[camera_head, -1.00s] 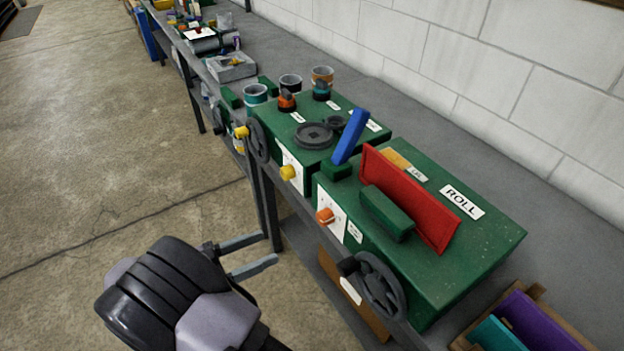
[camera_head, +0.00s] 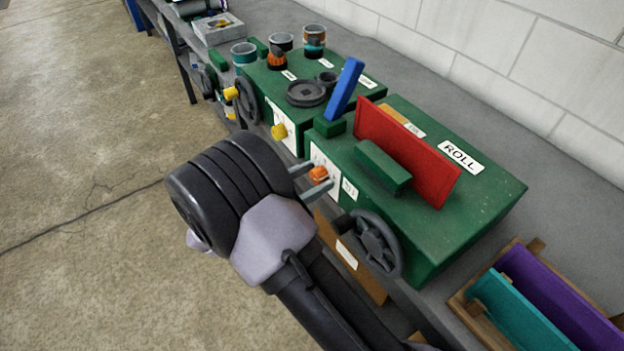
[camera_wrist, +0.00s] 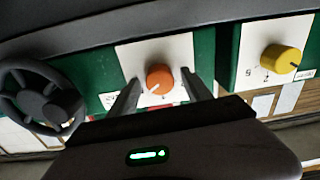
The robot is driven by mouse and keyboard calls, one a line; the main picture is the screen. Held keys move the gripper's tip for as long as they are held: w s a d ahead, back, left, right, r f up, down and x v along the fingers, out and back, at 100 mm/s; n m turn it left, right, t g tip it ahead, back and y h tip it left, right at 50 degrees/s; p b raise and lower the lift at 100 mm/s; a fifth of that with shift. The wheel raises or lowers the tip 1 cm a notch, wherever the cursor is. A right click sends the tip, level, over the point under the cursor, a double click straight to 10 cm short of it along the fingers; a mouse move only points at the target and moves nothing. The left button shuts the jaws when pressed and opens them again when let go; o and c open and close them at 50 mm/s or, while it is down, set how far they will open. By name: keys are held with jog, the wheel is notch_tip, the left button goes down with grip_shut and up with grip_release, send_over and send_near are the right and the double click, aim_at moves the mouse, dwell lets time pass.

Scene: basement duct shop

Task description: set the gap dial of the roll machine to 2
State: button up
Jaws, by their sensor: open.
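The roll machine (camera_head: 480,195) is a green box with a ROLL label and a red plate on top. Its gap dial (camera_head: 318,174) is an orange knob on a white plate on the front face. In the wrist view the orange dial (camera_wrist: 160,79) sits between the fingertips of my gripper (camera_wrist: 160,85), with space on both sides. The numbers around it are too small or hidden to read. In the head view my open gripper (camera_head: 307,180) reaches toward the dial from the left. I cannot tell if a finger touches it.
A dark handwheel (camera_head: 372,244) sticks out right of the dial. A second green machine with a yellow knob (camera_head: 279,131) stands on the left; that knob also shows in the wrist view (camera_wrist: 280,58). A wooden crate (camera_head: 462,303) is at the right. Open floor lies left.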

grip_shut()
jog(key=shift+n, duration=0.4)
jog(key=n+p, duration=0.2)
jog(key=n, duration=0.3)
jog(key=shift+r+n+p, duration=0.1)
jog(key=shift+n+p, duration=0.2)
jog(key=shift+p, duration=0.1)
jog(key=n+p, duration=0.2)
jog(key=n, duration=0.3)
jog(key=shift+p, duration=0.3)
jog(key=n+p, duration=0.3)
jog(key=n, duration=0.3)
jog(key=shift+w+n, duration=0.1)
jog(key=shift+n, duration=0.2)
jog(key=n, duration=0.1)
jog(key=n+p, duration=0.1)
jog(key=n, duration=0.3)
jog(key=shift+f+g+p, duration=0.25)
jog(key=shift+g+p, duration=0.05)
jog(key=shift+g, duration=0.1)
jog(key=shift+n, duration=0.4)
